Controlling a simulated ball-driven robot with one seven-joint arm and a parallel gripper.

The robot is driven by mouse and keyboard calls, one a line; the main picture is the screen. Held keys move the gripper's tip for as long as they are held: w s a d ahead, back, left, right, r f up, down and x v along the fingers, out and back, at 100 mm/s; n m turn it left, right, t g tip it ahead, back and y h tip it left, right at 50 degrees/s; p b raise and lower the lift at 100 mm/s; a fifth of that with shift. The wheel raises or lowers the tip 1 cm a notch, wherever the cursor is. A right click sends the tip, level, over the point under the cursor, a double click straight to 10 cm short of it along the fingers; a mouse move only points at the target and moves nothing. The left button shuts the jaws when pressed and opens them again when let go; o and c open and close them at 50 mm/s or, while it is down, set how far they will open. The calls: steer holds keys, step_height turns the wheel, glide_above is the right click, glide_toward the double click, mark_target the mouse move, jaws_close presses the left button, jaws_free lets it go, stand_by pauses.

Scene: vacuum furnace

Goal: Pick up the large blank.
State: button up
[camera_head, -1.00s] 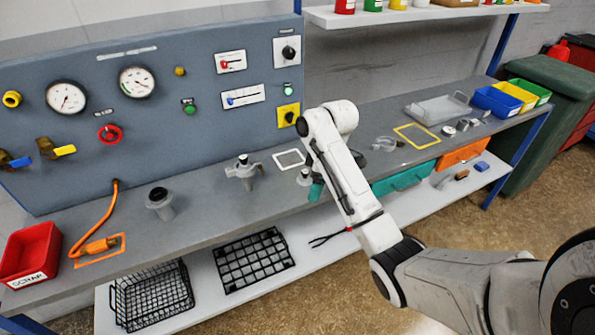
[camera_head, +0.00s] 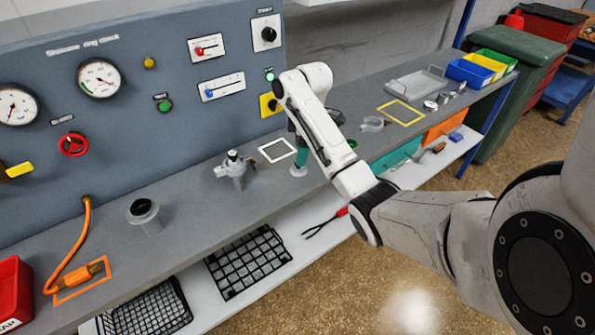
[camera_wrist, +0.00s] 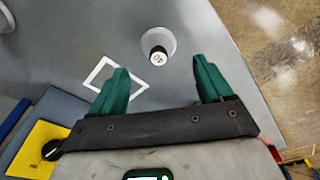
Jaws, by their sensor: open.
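A round pale grey disc with an upright knob, which I take to be the large blank (camera_wrist: 160,46), stands on the grey bench. The knob's end is white with a small dark mark. In the head view only part of its pale base (camera_head: 298,173) shows below my gripper (camera_head: 300,156), which hides the rest. In the wrist view my gripper (camera_wrist: 158,70) has its two teal fingers wide apart and empty. The knob lies just beyond the fingertips, roughly midway between them. The fingers do not appear to touch it; the height gap is hard to tell.
A white square outline (camera_head: 277,150) lies beside the disc. A metal fitting (camera_head: 234,168) and a round port (camera_head: 145,212) stand to the left. A yellow outline (camera_head: 400,113), a grey tray (camera_head: 415,86) and coloured bins are to the right. The gauge panel (camera_head: 130,130) rises behind the bench.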

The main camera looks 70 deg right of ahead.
steer(key=shift+w+f+p, duration=0.2)
steer(key=shift+f+p, duration=0.05)
steer(key=shift+f, duration=1.2)
steer(key=shift+w+f+p, duration=0.15)
steer(key=shift+f+p, duration=0.1)
steer(key=shift+f, duration=1.15)
steer(key=shift+a, duration=0.1)
steer(key=c, duration=1.2)
